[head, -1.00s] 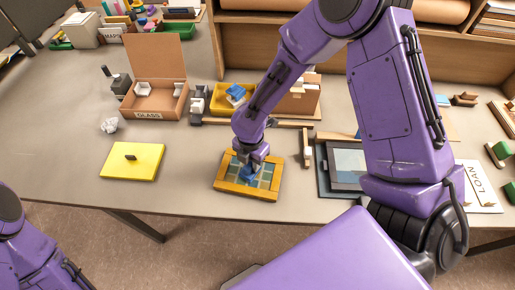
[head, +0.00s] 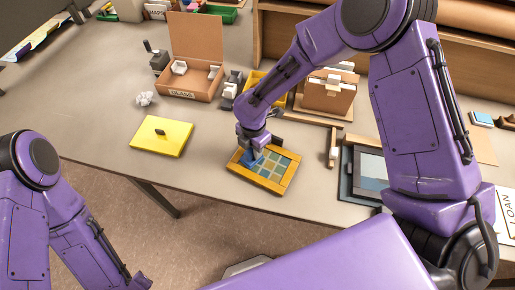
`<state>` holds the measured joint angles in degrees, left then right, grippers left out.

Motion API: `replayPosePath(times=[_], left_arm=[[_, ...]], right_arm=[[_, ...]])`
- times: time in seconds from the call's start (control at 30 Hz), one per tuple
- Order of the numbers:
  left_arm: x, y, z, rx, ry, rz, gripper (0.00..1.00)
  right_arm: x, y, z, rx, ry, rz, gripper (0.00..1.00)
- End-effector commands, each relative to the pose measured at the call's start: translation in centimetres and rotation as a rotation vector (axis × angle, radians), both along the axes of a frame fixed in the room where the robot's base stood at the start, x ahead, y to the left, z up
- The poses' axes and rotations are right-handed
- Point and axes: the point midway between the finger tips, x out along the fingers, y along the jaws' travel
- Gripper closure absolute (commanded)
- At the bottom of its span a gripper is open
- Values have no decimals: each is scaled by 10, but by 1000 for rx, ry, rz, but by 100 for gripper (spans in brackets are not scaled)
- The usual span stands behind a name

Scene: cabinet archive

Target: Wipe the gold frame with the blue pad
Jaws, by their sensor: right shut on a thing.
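The gold frame (head: 276,187) lies flat near the table's front edge, with a grid of green and pale panes inside it. My right gripper (head: 256,151) points down over the frame's left part. It is shut on the blue pad (head: 253,162), which shows low between the fingers at the frame's upper left area. Whether the pad presses on the pane or the rim I cannot tell exactly. My left arm comes in at the lower left, but its gripper is not in view.
A yellow board (head: 168,139) with a dark knob lies left of the frame. A crumpled paper ball (head: 144,98) and an open GLASS box (head: 187,88) are behind it. A dark picture frame (head: 365,181) lies to the right. Bare table (head: 212,155) separates board and gold frame.

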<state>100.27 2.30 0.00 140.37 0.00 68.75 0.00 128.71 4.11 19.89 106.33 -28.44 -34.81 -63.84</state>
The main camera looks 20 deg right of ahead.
Motion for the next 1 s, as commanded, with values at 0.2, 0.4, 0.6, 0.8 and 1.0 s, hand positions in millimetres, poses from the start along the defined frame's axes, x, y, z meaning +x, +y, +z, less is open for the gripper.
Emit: replayPosePath(times=[0.2, 0.4, 0.6, 0.8, 1.0], left_arm=[[0, 0, 0, 0, 0, 0, 100], [0, 0, 0, 0, 0, 0, 100], [0, 0, 0, 0, 0, 0, 100], [0, 0, 0, 0, 0, 0, 100], [0, 0, 0, 0, 0, 0, 100]], right_arm=[[1, 0, 9, 1, -3, -1, 95], [1, 0, 33, 1, -3, -1, 95], [0, 0, 55, 0, -1, -1, 95], [0, 0, 60, 0, 0, 0, 95], [0, 0, 61, 0, 0, 0, 95]])
